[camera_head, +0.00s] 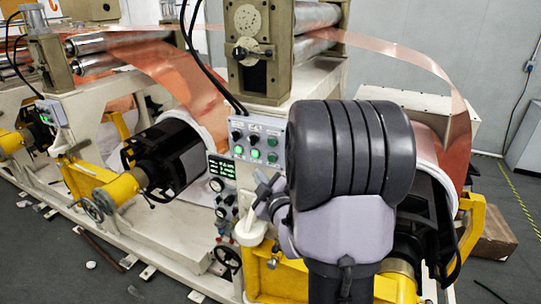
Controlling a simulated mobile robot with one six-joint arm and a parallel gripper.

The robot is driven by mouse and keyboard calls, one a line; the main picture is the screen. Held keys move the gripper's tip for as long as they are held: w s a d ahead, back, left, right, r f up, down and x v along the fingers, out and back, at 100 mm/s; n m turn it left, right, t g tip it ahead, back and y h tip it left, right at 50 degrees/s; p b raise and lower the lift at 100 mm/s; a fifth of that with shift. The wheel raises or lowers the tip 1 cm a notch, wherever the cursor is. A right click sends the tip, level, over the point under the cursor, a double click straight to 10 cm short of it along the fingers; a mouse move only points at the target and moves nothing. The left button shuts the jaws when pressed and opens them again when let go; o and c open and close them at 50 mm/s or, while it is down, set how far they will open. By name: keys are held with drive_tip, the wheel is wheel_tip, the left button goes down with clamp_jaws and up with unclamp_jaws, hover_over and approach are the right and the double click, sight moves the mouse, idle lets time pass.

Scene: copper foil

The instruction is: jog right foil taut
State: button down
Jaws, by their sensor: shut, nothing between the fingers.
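The right copper foil (405,58) runs from the rollers at the top in a curved, bowed band down to the right roll (456,150). A grey control panel (257,139) with black knobs and several green-lit buttons faces me in the middle. My gripper (266,186) is shut and empty, just below the panel's lower right part; it is small and dark here, and I cannot tell whether it touches anything.
The left foil (180,80) slopes down to the left roll (205,115). A display (221,167) and gauges sit below the panel, with a handwheel (228,258) lower down. Yellow roll supports (482,225) stand at the right. Black cables (205,75) hang above the panel.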

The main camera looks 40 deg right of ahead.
sight(272, 159)
drive_tip(key=shift+w+d, duration=0.35)
drive_tip(key=shift+d, duration=0.45)
drive_tip(key=shift+w+d, duration=0.3)
drive_tip(key=shift+d, duration=0.5)
drive_tip(key=shift+w+d, duration=0.35)
drive_tip(key=shift+d, duration=0.45)
drive_tip(key=shift+w+d+b, duration=0.15)
drive_tip(key=shift+d+b, duration=0.25)
drive_tip(key=shift+b, duration=0.1)
